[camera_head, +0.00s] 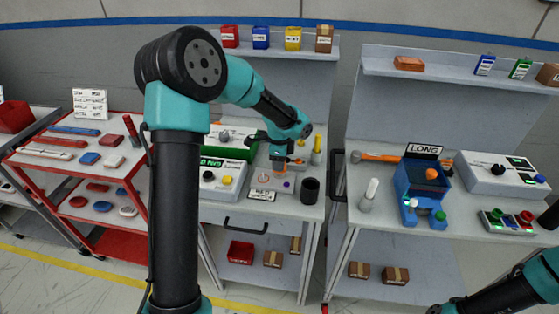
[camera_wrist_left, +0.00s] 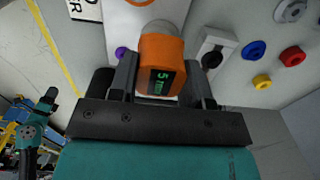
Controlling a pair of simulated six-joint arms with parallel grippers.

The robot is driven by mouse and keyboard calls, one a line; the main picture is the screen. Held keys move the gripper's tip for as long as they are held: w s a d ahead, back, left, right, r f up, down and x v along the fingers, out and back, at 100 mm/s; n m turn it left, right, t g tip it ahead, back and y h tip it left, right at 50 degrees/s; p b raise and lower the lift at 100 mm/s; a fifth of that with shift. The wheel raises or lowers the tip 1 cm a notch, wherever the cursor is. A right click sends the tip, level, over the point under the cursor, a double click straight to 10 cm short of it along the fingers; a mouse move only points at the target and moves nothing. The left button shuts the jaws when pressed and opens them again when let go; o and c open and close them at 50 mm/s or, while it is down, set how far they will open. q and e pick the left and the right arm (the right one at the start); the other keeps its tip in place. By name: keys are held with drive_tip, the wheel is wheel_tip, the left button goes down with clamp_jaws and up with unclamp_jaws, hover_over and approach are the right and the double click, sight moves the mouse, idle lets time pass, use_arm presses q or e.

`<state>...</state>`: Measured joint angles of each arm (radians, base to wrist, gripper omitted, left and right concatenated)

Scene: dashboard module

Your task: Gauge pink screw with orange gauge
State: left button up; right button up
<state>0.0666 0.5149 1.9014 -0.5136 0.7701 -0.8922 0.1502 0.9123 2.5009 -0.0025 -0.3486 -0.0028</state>
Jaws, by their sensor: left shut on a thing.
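My left gripper (camera_head: 279,160) is shut on the orange gauge (camera_wrist_left: 162,52) and holds it over the middle workbench. The gauge's dark display with green characters faces the left wrist camera, and a grey round end shows beyond its body. In the head view the gauge (camera_head: 281,169) is small and partly covered by the fingers. A small pinkish spot (camera_head: 264,178), perhaps the pink screw, shows on a light plate left of the gauge; it is too small to be sure. A purple knob-like piece (camera_wrist_left: 121,52) sits beside the gauge. My right arm shows at lower right, its jaws unclear.
A black cup (camera_head: 310,190) stands right of the light plate. A green-and-white device (camera_head: 222,176) stands to its left, and a yellow bottle (camera_head: 316,152) behind. The right bench holds a blue LONG fixture (camera_head: 424,193). A red cart (camera_head: 75,185) stands at left.

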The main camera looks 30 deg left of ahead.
use_arm(q)
drive_tip(key=o, duration=1.1)
drive_tip(key=shift+o, duration=0.2)
wheel_tip(320, 180, up, 17)
drive_tip(key=shift+r, duration=0.15)
